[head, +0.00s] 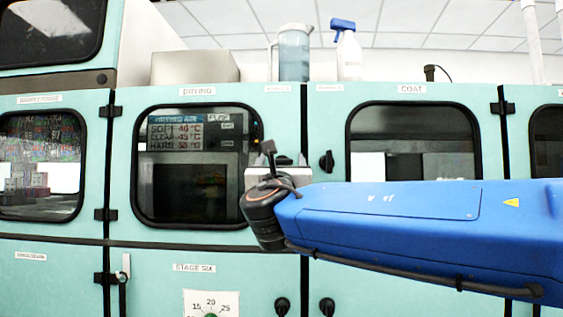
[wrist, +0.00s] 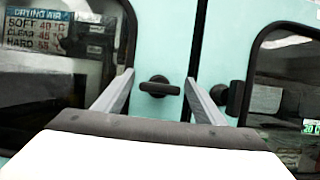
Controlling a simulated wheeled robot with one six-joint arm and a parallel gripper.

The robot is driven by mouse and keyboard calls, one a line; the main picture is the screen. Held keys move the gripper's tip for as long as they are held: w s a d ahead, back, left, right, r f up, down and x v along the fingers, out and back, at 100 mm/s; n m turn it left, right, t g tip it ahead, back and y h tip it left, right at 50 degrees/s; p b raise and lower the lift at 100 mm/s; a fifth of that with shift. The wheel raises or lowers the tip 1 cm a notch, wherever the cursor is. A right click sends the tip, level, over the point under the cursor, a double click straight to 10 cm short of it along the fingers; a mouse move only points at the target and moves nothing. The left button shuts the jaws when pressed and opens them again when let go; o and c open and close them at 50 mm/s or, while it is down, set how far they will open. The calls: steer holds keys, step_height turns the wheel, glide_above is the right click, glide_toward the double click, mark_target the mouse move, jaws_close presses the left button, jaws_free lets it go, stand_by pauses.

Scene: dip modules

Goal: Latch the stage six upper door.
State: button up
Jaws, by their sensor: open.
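The stage six upper door (head: 215,96) is the pale teal door labelled DRYING, with a dark rounded window. In the head view it looks flush with the cabinet front. Its black latch handle (wrist: 160,87) lies horizontal near the door's right edge in the wrist view. In the head view the handle (head: 284,160) is partly hidden by my gripper. My gripper (wrist: 160,80) is open, with its two grey fingers on either side of the handle. I cannot tell whether the fingers touch it.
The COAT door (head: 423,97) is to the right, with its own black handle (head: 326,161) close to my gripper. The lower STAGE SIX door (head: 150,285) is below. A jug (head: 294,55) and a spray bottle (head: 348,56) stand on top of the cabinet.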

steer(key=c, duration=1.1)
steer(key=shift+o, duration=0.2)
steer(key=shift+m, duration=0.4)
steer(key=m+h, duration=0.1)
steer(key=m, duration=0.1)
steer(key=m+h, duration=0.2)
steer(key=m, duration=0.1)
steer(key=shift+g, duration=0.3)
steer(key=m+h, duration=0.1)
steer(key=m, duration=0.2)
steer(key=m+g+h, duration=0.1)
steer(key=m, duration=0.2)
steer(key=shift+d+g+h, duration=0.1)
steer(key=shift+g+h, duration=0.2)
steer(key=shift+h, duration=0.1)
steer(key=m+g, duration=0.1)
steer(key=m, duration=0.2)
steer(key=m+g+h, duration=0.1)
steer(key=m, duration=0.2)
steer(key=shift+d+f+m+g, duration=0.1)
steer(key=shift+m+g, duration=0.35)
steer(key=shift+m, duration=0.7)
steer(key=shift+f+m+g, duration=0.1)
steer(key=shift+m+g, duration=0.35)
steer(key=shift+m, duration=0.7)
